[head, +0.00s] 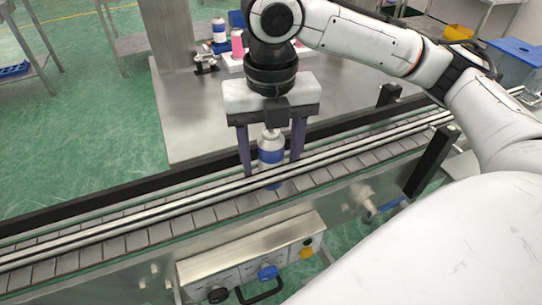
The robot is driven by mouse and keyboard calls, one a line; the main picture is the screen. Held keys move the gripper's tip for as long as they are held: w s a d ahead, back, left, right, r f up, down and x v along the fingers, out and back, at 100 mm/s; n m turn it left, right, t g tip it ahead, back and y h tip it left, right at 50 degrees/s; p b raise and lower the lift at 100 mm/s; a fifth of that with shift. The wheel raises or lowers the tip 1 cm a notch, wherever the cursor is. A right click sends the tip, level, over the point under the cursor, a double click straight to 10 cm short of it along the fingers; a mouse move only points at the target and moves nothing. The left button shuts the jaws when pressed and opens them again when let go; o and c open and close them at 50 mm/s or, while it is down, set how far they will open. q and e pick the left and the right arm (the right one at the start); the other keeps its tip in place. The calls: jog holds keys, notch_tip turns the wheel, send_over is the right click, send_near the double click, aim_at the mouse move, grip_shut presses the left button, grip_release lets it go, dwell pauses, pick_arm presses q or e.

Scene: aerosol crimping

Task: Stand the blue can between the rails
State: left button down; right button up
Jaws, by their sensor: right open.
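The blue can (271,158), white-topped with a blue band, stands upright on the conveyor (215,207) between its rails. The near rail (190,204) crosses in front of the can's lower part. My right gripper (271,168) points straight down over the can. Its two dark purple fingers are open, one on each side of the can, with a visible gap at each side. My left gripper is not in view.
Behind the conveyor is a steel table (200,125) with another blue-banded can (219,32) and a pink can (237,43). A control box (250,260) with knobs is on the conveyor's near side. The belt left of the can is clear.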

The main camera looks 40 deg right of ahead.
notch_tip(320, 180, up, 10)
jog(key=shift+f+p, duration=0.15)
jog(key=shift+p, duration=0.9)
